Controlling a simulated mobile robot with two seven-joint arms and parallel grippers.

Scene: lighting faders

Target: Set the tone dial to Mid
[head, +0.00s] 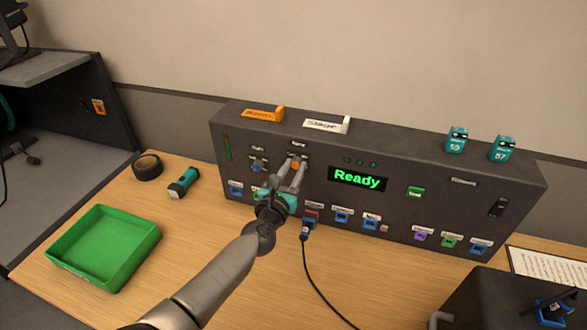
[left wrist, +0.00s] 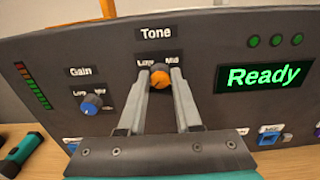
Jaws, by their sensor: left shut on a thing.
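The tone dial (left wrist: 160,80) is an orange knob under the "Tone" label on the dark console (head: 400,165). In the left wrist view its scale reads "Low" at upper left and "Mid" at upper right; the fingers hide the rest. In the head view the dial (head: 296,163) shows between my fingertips. My left gripper (left wrist: 162,76) is shut on the dial, one finger on each side. Which mark the dial points to cannot be told. My right gripper is not in view.
A blue gain dial (left wrist: 91,104) sits left of the tone dial. The green "Ready" display (head: 357,180) is to its right. A cable plug (head: 306,229) is below. A green tray (head: 105,248), a flashlight (head: 183,183) and a tape roll (head: 147,166) lie on the table.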

